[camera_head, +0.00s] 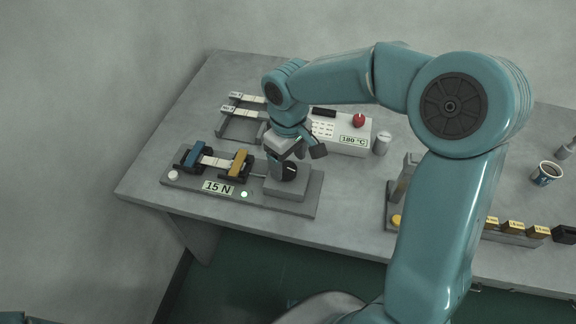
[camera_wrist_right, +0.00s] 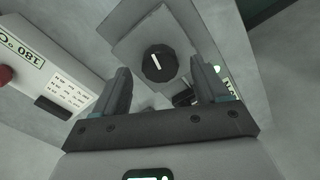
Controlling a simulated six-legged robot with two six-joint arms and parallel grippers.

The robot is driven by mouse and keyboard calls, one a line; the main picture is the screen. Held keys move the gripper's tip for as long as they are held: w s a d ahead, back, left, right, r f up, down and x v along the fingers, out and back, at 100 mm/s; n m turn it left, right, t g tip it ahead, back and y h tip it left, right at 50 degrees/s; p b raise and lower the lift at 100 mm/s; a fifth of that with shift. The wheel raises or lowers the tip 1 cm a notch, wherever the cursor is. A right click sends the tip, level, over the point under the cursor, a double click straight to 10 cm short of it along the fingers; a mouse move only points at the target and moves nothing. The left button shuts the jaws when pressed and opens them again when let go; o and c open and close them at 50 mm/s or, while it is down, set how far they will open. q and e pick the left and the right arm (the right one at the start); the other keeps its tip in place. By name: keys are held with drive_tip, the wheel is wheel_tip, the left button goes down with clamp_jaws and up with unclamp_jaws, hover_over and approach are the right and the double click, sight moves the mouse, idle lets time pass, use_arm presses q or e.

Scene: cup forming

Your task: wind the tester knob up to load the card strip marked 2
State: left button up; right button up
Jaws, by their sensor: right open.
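The tester (camera_head: 312,203) is a grey plate at the table's left front, with a display (camera_head: 218,187) reading 15 N. A pale card strip (camera_head: 215,162) spans between the blue clamp (camera_head: 193,154) and the yellow clamp (camera_head: 240,163); I cannot read a mark on it. The black tester knob (camera_head: 290,171) with a white line sits on a grey block at the tester's right end; it also shows in the right wrist view (camera_wrist_right: 159,64). My right gripper (camera_wrist_right: 160,78) is open above the knob, its fingers on either side and apart from it. My left gripper is not in view.
A rack (camera_head: 240,128) with more card strips stands behind the tester. A white box (camera_head: 345,132) reading 180 °C with a red knob (camera_head: 359,120) is behind to the right, beside a metal cylinder (camera_head: 382,143). A cup (camera_head: 547,173) stands far right. My right arm hides part of the table.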

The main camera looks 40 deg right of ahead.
sight(287, 168)
drive_tip(key=shift+f, duration=1.45)
drive_tip(key=c, duration=1.1)
drive_tip(key=shift+o, duration=0.2)
drive_tip(key=shift+w, duration=0.1)
drive_tip(key=shift+m, duration=0.3)
drive_tip(key=shift+m+b, duration=0.65)
drive_tip(key=shift+m, duration=0.35)
drive_tip(key=m+b, duration=0.1)
drive_tip(key=m, duration=0.2)
drive_tip(key=m+b, duration=0.1)
drive_tip(key=m, duration=0.5)
drive_tip(key=shift+b, duration=0.35)
drive_tip(key=shift+m, duration=0.3)
